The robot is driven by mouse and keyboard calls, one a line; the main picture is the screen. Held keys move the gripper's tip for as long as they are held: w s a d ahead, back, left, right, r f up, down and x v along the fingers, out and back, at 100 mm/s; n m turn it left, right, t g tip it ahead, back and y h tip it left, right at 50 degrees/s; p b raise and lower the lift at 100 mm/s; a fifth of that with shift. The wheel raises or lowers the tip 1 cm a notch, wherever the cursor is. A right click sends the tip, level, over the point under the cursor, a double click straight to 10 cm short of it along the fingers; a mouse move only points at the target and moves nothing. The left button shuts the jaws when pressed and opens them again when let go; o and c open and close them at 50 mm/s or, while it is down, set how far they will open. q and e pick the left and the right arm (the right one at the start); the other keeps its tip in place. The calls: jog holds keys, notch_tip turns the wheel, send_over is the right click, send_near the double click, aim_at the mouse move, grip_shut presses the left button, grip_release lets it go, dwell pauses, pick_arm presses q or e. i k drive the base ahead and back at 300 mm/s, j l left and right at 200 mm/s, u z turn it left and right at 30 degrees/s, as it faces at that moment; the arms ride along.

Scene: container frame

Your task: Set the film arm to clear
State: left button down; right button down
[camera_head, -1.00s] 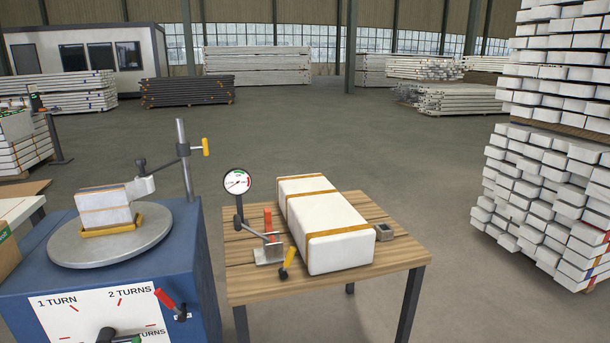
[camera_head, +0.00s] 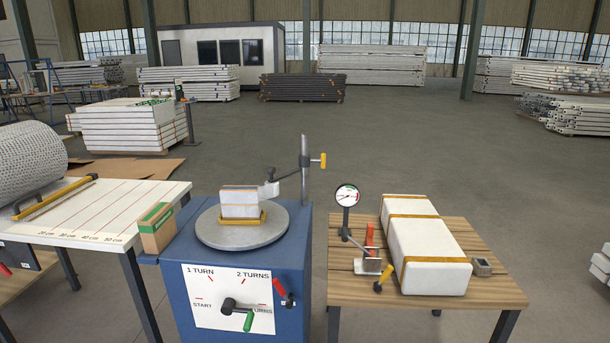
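The film arm (camera_head: 288,176) reaches left from an upright post (camera_head: 304,170) at the back right of the blue wrapping machine (camera_head: 240,290). Its white end (camera_head: 268,188) is at the edge of a small white block (camera_head: 239,202) in a yellow holder on the round turntable (camera_head: 240,233); I cannot tell if they touch. A yellow knob (camera_head: 323,160) is on the post's right side. Neither gripper shows.
A wooden table (camera_head: 345,290) at right holds a long strapped white package (camera_head: 425,245), a gauge (camera_head: 347,196) and a clamp (camera_head: 372,262). A white cutting table (camera_head: 110,225) with a roll (camera_head: 30,160) and a small carton (camera_head: 156,228) stand at left. Open floor lies behind.

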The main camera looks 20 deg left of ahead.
aim_at(273, 180)
jog(key=i+j, duration=0.35)
jog(key=i+j+u, duration=0.1)
jog(key=i+j, duration=0.2)
jog(key=i, duration=0.3)
